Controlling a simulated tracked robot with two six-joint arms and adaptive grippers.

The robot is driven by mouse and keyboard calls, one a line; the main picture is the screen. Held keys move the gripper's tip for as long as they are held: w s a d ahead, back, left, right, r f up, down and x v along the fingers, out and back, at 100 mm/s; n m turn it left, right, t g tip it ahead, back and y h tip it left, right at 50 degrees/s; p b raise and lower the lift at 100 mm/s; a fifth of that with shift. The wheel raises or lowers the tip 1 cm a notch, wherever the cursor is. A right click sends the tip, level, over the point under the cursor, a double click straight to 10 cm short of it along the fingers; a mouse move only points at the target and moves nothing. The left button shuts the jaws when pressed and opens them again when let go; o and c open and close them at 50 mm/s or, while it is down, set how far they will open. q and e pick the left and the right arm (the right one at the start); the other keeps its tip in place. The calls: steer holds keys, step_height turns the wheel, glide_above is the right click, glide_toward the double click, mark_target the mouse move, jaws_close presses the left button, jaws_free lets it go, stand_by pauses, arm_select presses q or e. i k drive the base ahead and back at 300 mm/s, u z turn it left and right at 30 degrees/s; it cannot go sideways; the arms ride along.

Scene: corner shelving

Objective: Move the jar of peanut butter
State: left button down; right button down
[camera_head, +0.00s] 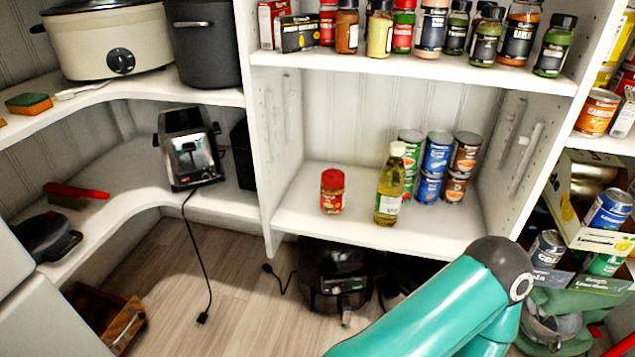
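The jar of peanut butter (332,192) looks to be the small jar with a red lid and red-and-yellow label. It stands upright on the left part of the middle shelf (350,226). It stands apart from the bottle to its right, and nothing touches it. A teal arm of mine with a dark grey joint comes in from the bottom right, in front of and below the shelf. Neither of my grippers shows in this view.
An oil bottle (390,186) and several stacked cans (437,166) stand right of the jar. Spice jars (433,27) line the shelf above. A toaster (189,150) stands on the left corner shelf. Dark appliances (335,275) sit below. The shelf front around the jar is clear.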

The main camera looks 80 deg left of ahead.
mark_target(332, 200)
steer(key=z, duration=0.05)
steer(key=i, duration=0.8)
steer(key=z, duration=1.15)
steer(key=i, duration=0.2)
steer(key=u, duration=3.6)
steer(key=k, duration=0.9)
steer(key=u, duration=0.1)
steer(key=i, duration=0.9)
steer(key=z, duration=0.1)
